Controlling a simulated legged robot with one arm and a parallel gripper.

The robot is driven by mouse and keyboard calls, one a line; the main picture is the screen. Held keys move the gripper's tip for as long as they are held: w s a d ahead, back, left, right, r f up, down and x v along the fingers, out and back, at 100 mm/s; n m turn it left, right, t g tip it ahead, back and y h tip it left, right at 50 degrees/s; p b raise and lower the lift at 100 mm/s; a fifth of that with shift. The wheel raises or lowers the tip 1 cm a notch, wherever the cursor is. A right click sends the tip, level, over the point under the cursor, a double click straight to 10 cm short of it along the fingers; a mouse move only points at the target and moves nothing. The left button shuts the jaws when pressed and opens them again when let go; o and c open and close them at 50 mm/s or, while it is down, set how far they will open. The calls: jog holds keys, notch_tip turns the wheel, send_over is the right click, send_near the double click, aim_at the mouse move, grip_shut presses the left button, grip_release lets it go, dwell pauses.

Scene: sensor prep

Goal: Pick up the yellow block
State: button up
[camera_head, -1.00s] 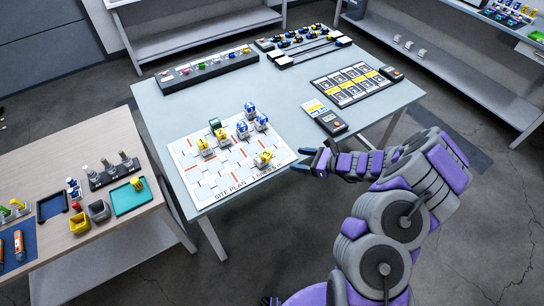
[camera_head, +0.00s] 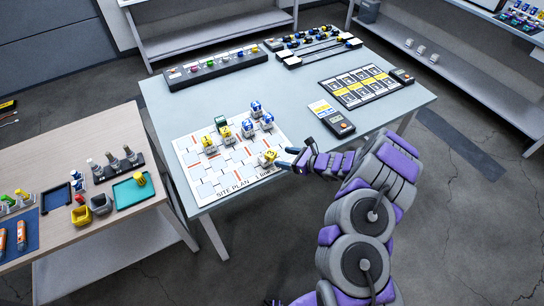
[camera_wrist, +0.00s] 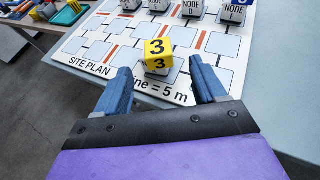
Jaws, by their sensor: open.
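My gripper (camera_head: 284,157) is just to the right of this block, low over the board's edge. In the wrist view my gripper (camera_wrist: 160,72) is open, with one blue finger on each side of the picture and the block ahead in the gap. Nothing is held. Two more yellow-topped blocks stand further left on the board, a near one (camera_head: 208,144) and another (camera_head: 225,132).
The site plan board (camera_head: 196,183) lies on the grey table (camera_head: 300,110). Blue-topped blocks (camera_head: 256,108) and a green one (camera_head: 220,121) stand behind the yellow block. A dark handheld device (camera_head: 338,123) lies to the right. A wooden table (camera_head: 120,228) stands left.

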aim_at(275, 155)
jog(key=b+x, duration=0.1)
jog(key=x, duration=0.5)
jog(key=shift+a, duration=0.4)
jog(key=shift+d+r, duration=0.1)
jog(key=shift+d, duration=0.6)
jog(key=shift+c, duration=1.2)
jog(key=c, duration=0.3)
jog(key=shift+a, duration=0.5)
jog(key=c, duration=0.5)
jog(key=shift+s+d, duration=0.1)
jog(key=shift+c, duration=0.8)
jog(key=shift+d, duration=0.2)
